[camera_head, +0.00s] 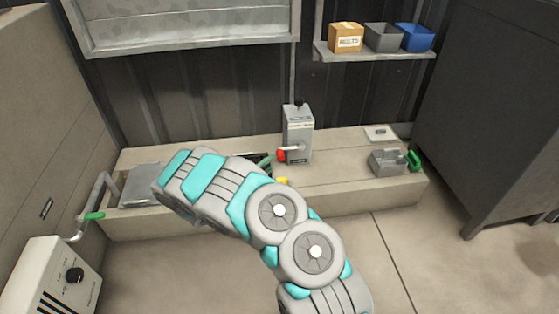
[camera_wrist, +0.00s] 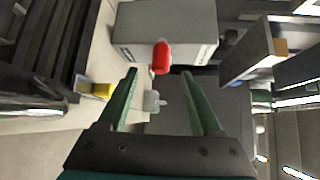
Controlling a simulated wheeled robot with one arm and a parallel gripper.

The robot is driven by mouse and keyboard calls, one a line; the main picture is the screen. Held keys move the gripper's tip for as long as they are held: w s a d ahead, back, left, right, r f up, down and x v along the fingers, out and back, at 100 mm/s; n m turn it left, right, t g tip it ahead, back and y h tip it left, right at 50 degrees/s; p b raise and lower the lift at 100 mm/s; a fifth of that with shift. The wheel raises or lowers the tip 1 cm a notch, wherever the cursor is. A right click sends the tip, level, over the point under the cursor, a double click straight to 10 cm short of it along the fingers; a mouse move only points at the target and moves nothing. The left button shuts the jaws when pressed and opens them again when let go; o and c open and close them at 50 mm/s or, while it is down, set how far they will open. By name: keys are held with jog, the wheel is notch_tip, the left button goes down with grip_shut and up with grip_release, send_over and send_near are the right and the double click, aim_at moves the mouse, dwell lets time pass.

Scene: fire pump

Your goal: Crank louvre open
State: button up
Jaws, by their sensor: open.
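The grey crank box (camera_head: 299,142) stands upright on the low bench, with a rod rising from it toward the wall. Its crank has a red knob (camera_head: 281,156) on the box's left side. The louvre (camera_head: 185,24) is the framed grey panel at the top left; its slat angle is hard to tell. In the wrist view, my gripper (camera_wrist: 160,74) is open, its two green fingers spread. The red knob shows in the wrist view (camera_wrist: 161,57), just beyond the fingertips and in the gap between them. In the head view my arm hides most of the gripper.
A yellow piece (camera_head: 282,181) lies near my gripper. A shelf (camera_head: 375,54) with bins hangs above. A pipe with a green lever (camera_head: 94,216) and a control box (camera_head: 50,278) are left.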

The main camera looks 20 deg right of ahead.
aim_at(280, 156)
jog(key=x, duration=0.7)
jog(key=shift+w+d+b, duration=0.15)
jog(key=shift+d+b, duration=0.1)
jog(key=shift+b, duration=0.15)
grip_shut()
dwell(1.1)
